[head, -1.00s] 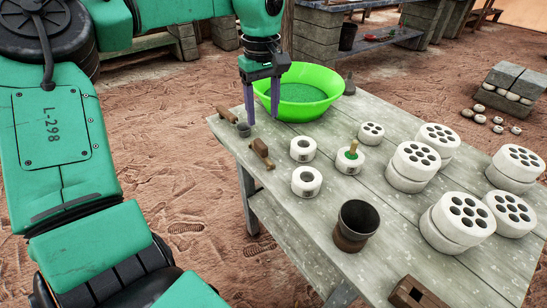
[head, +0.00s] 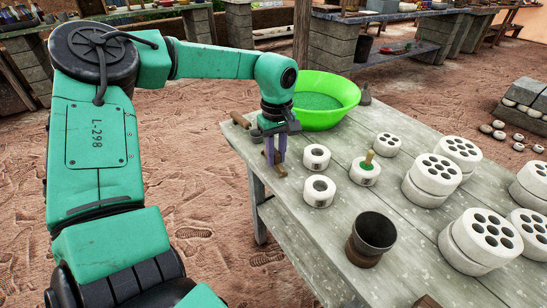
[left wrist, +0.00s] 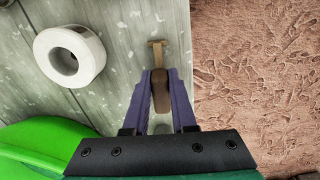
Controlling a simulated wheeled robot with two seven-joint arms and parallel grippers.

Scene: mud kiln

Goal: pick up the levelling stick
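A small brown wooden tool with a handle and a T-shaped far end, which I take for the levelling stick (left wrist: 157,55), lies near the left edge of the table. My left gripper (head: 275,160) points down over it at the table's left side. In the left wrist view, the two purple fingers (left wrist: 160,84) stand on either side of the brown handle, very close to it. Whether they press on it cannot be told. In the head view the fingers partly cover the tool. My right gripper is not in view.
A bright green bowl (head: 345,101) stands just behind my left gripper. White rings (head: 317,157) and (head: 319,191) lie close to its right. A ring with green filling and a stick (head: 366,173), a dark cup (head: 371,238) and several holed white blocks (head: 432,179) stand further right.

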